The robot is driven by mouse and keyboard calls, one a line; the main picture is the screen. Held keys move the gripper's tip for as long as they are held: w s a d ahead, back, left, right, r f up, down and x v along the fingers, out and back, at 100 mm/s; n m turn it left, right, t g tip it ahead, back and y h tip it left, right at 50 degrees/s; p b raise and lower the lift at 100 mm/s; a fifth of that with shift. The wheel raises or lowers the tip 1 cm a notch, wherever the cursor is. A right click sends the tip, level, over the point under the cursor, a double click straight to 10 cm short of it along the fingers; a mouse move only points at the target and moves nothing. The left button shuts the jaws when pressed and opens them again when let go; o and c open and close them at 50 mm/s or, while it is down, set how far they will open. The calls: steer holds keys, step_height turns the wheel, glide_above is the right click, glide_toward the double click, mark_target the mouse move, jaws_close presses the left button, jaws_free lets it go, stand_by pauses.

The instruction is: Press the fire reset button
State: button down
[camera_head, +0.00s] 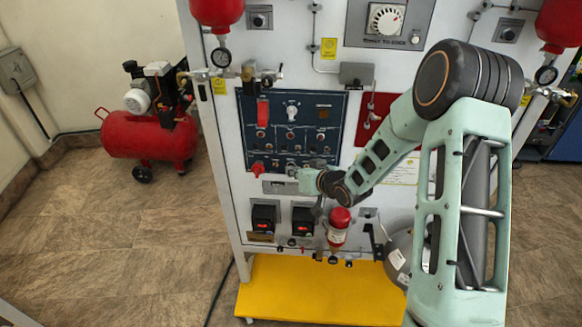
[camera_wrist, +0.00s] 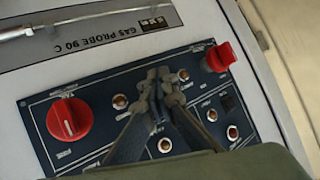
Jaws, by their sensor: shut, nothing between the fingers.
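The dark blue control panel (camera_head: 285,128) is on the white trainer's front. Its lower part shows in the wrist view (camera_wrist: 105,77), upside down, with a big red knob (camera_wrist: 68,118) at left, a smaller red knob (camera_wrist: 222,57) at right and several small round buttons between them. I cannot read which one is the fire reset button. My gripper (camera_wrist: 158,76) is shut and empty, its tips over the panel between two small buttons (camera_wrist: 120,101) and (camera_wrist: 184,75). Contact cannot be told.
A "GAS PROBE 90 C" plate (camera_wrist: 115,35) borders the panel. A yellow base (camera_head: 310,290) juts out at the floor. A red compressor (camera_head: 150,135) stands at left, with open floor in front.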

steer(key=shift+s, duration=0.1)
stand_by(0.3)
steer(key=shift+s, duration=0.65)
steer(key=s+b, duration=0.1)
steer(key=s, duration=0.4)
steer(key=shift+a+b, duration=0.1)
steer(key=shift+b, duration=0.3)
stand_by(0.4)
